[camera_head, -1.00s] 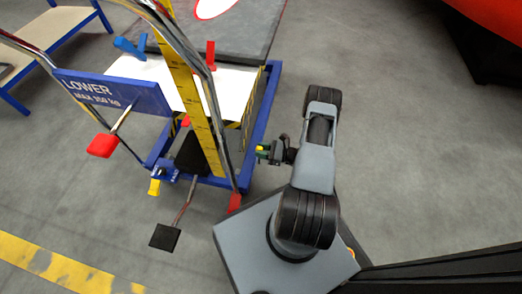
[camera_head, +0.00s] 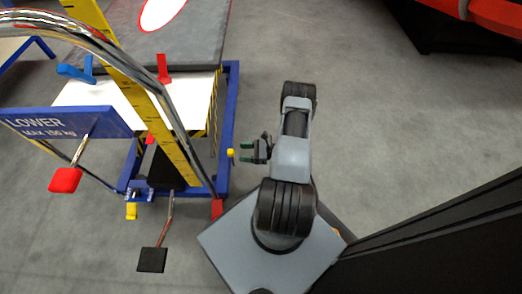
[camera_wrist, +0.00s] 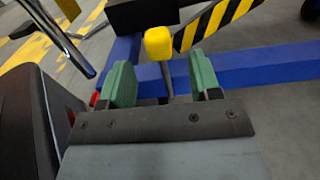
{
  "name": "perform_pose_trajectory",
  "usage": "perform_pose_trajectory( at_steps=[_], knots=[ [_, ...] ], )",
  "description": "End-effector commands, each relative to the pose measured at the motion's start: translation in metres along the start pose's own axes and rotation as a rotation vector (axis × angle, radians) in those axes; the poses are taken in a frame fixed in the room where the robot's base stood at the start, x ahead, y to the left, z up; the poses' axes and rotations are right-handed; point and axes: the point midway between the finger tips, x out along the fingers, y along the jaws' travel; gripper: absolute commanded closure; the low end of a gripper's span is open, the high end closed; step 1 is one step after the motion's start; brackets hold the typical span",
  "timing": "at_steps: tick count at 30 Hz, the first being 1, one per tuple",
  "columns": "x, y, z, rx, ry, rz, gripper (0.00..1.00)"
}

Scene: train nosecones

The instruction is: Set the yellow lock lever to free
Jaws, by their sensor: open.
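The yellow lever knob (camera_head: 231,153) is at the right side of the blue lift frame. In the wrist view the yellow knob (camera_wrist: 158,43) tops a short grey stem that stands roughly upright before the blue beam. My gripper (camera_head: 246,152) is open and empty, its green fingers pointing left at the knob with a small gap. In the wrist view my gripper's fingers (camera_wrist: 160,85) stand on either side of the stem's line, with the knob beyond them and nothing between the pads. The stem's foot is hidden behind my gripper.
The blue lift frame (camera_head: 229,110) carries a yellow scale post (camera_head: 165,130) and a LOWER sign (camera_head: 60,122). A red pedal (camera_head: 65,180), black pedal (camera_head: 152,259) and another yellow part (camera_head: 131,211) are at left.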

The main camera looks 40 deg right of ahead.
Motion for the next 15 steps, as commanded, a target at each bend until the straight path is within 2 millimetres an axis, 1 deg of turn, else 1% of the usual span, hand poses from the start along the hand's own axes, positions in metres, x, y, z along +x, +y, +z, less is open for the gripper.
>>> perform_pose_trajectory(
  at_steps=[1,6,9,15],
  knots=[
    [-0.012,0.000,0.002,0.000,0.000,-0.006,0.43],
    [-0.045,-0.001,0.002,0.000,0.000,-0.004,0.43],
    [-0.061,0.000,0.001,-0.001,0.000,-0.005,0.43],
    [-0.081,0.000,0.001,0.000,-0.001,-0.002,0.43]
  ],
)
